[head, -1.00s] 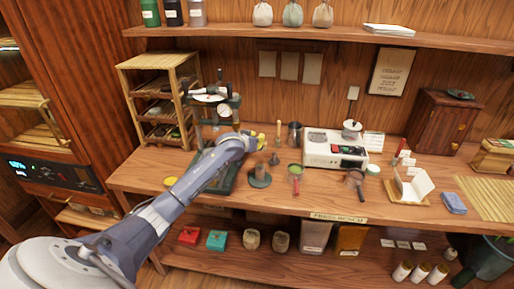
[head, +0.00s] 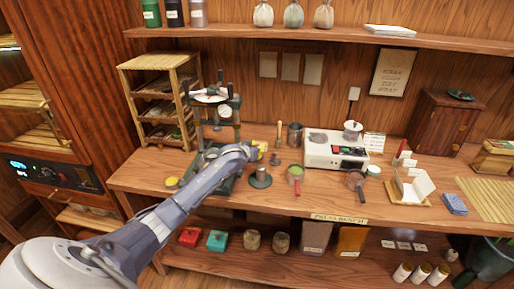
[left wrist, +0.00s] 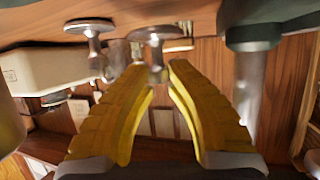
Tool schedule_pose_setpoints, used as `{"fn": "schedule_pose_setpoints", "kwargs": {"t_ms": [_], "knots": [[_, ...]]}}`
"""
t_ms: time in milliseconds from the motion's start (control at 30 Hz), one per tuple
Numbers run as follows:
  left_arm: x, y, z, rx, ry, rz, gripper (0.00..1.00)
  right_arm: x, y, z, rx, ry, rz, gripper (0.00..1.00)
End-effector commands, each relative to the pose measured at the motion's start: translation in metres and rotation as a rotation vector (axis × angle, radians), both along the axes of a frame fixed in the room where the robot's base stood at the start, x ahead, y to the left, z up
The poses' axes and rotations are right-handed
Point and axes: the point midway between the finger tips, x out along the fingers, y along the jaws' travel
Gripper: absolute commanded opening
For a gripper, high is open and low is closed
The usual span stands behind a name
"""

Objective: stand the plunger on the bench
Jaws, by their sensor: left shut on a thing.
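My left gripper (head: 259,149) reaches over the bench (head: 330,202) from the left, just right of the press. In the left wrist view its yellow fingers (left wrist: 158,66) are shut on a small grey metal piece with a round disc end, which I take to be the plunger (left wrist: 156,36). That view is upside down, with the bench top along the upper edge. The plunger's disc end is towards the bench; I cannot tell whether it touches. In the head view the gripper mostly hides it. My right gripper is not in view.
A similar metal piece (left wrist: 88,30) stands beside the plunger. A dark round stand (head: 260,179) is in front of the gripper. The press (head: 222,112) is to the left, the white scale (head: 335,149) to the right. A red-handled strainer (head: 295,175) lies nearby.

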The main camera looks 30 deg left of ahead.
Motion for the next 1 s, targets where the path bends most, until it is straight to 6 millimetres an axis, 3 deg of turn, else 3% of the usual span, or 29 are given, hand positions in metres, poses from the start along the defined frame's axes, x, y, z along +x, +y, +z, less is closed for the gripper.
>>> {"fn": "schedule_pose_setpoints", "kwargs": {"t_ms": [367,400,567,867,1000], "knots": [[0.0,0.0,-0.006,-0.001,-0.002,0.0,0.0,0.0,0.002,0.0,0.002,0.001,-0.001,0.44],[0.0,0.0,-0.006,-0.001,-0.001,0.0,0.21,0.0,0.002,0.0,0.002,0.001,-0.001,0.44],[0.0,0.0,-0.006,0.0,-0.001,0.0,0.4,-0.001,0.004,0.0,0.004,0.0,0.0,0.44],[0.0,0.0,-0.004,0.0,-0.001,0.0,0.4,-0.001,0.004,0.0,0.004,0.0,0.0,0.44],[0.0,0.0,0.007,0.001,-0.003,-0.001,0.4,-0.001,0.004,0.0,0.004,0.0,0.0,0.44]]}}
